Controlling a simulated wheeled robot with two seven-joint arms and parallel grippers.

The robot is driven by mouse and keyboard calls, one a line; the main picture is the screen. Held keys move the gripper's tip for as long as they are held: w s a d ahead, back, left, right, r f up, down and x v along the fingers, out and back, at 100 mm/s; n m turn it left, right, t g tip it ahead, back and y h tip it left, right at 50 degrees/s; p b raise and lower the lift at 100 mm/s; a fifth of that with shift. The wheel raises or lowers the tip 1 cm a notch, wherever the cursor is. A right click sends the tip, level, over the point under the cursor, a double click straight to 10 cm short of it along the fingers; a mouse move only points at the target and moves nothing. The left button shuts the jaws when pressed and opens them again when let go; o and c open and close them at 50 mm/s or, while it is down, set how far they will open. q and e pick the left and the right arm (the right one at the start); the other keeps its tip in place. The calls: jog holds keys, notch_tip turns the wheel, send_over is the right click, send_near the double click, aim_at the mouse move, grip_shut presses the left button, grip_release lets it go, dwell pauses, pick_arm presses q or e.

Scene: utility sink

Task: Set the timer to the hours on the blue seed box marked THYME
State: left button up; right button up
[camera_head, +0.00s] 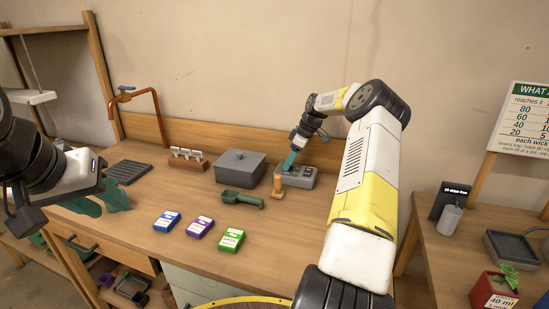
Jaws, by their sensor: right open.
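A blue seed box (166,221) lies on the bench at the front left of a row of three; its lettering is too small to read. A grey box-like device (299,178), which looks like the timer, stands towards the back of the bench; its dial or reading cannot be made out. My right gripper (289,161) points down at the left part of this device, its teal fingertips at or just above its top; contact cannot be told.
A purple box (200,227) and a green box (231,241) lie beside the blue one. A green scoop (241,198), a grey lidded bin (240,168) and a small wooden stamp-like piece (278,187) stand near the device. A chart (523,118) stands at the right.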

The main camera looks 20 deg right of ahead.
grip_shut()
